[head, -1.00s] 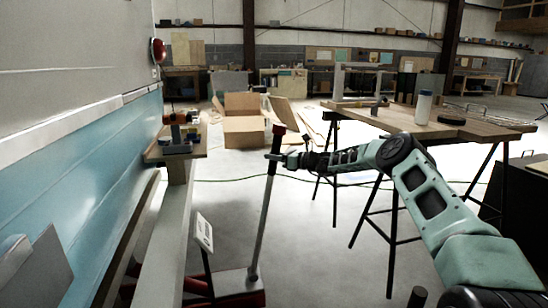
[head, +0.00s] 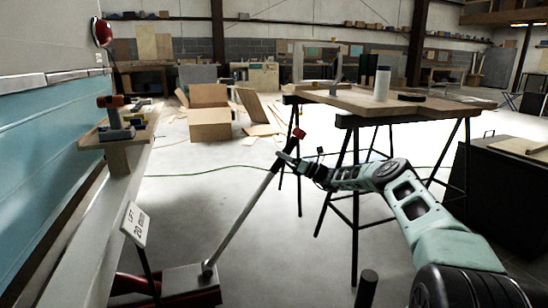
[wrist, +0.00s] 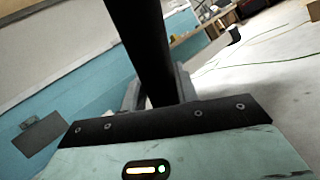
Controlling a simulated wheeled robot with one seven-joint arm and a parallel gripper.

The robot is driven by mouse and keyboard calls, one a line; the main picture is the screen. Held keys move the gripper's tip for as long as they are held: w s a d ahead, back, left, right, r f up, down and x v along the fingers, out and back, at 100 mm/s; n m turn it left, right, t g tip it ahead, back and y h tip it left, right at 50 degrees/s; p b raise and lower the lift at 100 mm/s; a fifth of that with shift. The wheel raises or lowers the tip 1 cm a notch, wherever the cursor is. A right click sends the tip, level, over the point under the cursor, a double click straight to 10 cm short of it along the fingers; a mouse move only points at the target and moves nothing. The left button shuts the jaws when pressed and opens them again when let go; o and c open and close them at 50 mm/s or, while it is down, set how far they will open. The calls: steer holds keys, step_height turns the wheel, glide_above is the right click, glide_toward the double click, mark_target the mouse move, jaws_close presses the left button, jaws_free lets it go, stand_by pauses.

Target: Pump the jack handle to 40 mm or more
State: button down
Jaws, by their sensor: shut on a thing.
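The jack handle (head: 242,215) is a long grey bar with a red tip (head: 299,133). It leans to the right, up from its pivot on the red jack (head: 185,283) at the bottom left of the head view. My gripper (head: 288,158) is shut on the handle just below the red tip. In the wrist view the handle (wrist: 141,45) is a dark bar running up from between my gripper's fingers (wrist: 158,90). A small white readout sign (head: 135,224) beside the jack appears to read "LIFT 20 mm".
The blue and grey camper wall (head: 45,165) runs along the left, with a small wooden shelf (head: 118,155) holding tools. A wooden-topped table (head: 350,103) on trestle legs stands behind my arm. Cardboard boxes (head: 210,122) lie farther back. Floor between jack and table is clear.

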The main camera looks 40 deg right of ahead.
steer(key=shift+m+t, duration=0.5)
steer(key=shift+t, duration=0.1)
steer(key=shift+s+d+f+b, duration=0.3)
steer(key=shift+d+f+b, duration=0.45)
steer(key=shift+d+f, duration=0.15)
steer(key=shift+s+d+f+b, duration=0.3)
steer(key=shift+d+f+b, duration=0.45)
steer(key=shift+d, duration=0.25)
steer(key=shift+d+f, duration=0.1)
steer(key=c, duration=1.1)
jaws_free()
steer(key=shift+d+f, duration=0.1)
steer(key=shift+o, duration=0.2)
steer(key=shift+r, duration=0.2)
steer(key=p+v, duration=0.4)
steer(key=v, duration=1.3)
steer(key=shift+s, duration=0.3)
